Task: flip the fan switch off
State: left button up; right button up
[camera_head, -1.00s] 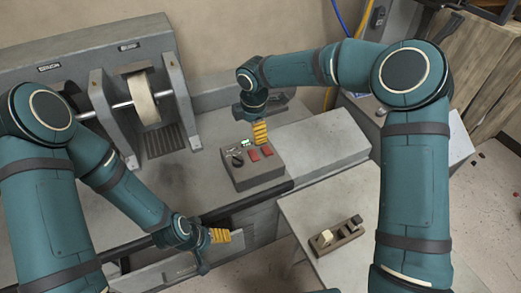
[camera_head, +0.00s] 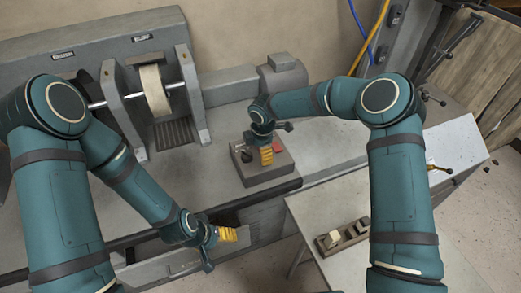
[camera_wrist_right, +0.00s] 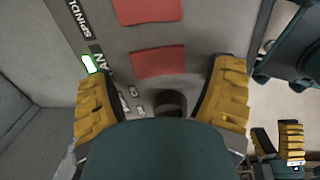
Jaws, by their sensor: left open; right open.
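The grey control box (camera_head: 258,178) sits on the bench, partly hidden by my right gripper (camera_head: 266,156). In the right wrist view its panel (camera_wrist_right: 115,45) shows two red switches. The lower red switch (camera_wrist_right: 158,62) is beside a partly hidden label ending in "AN" and a lit green lamp (camera_wrist_right: 90,64); the upper red switch (camera_wrist_right: 148,10) is beside "SPINDL". A dark round knob (camera_wrist_right: 170,102) is below. My right gripper (camera_wrist_right: 163,78) is open, fingers either side of the lower switch; contact cannot be told. My left gripper (camera_head: 228,235) is open and empty, away from the box.
A grinder with a pale wheel (camera_head: 154,92) stands at the back left. A side table (camera_head: 310,215) at the front right holds a block tool (camera_head: 345,238). A blue cable and a yellow cable (camera_head: 378,35) hang at the back wall. The bench right of the box is clear.

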jog(key=c, duration=1.3)
jog(key=shift+g+p, duration=0.4)
jog(key=shift+p, duration=0.2)
jog(key=shift+g+p, duration=0.3)
jog(key=shift+f, duration=0.1)
jog(key=o, duration=1.3)
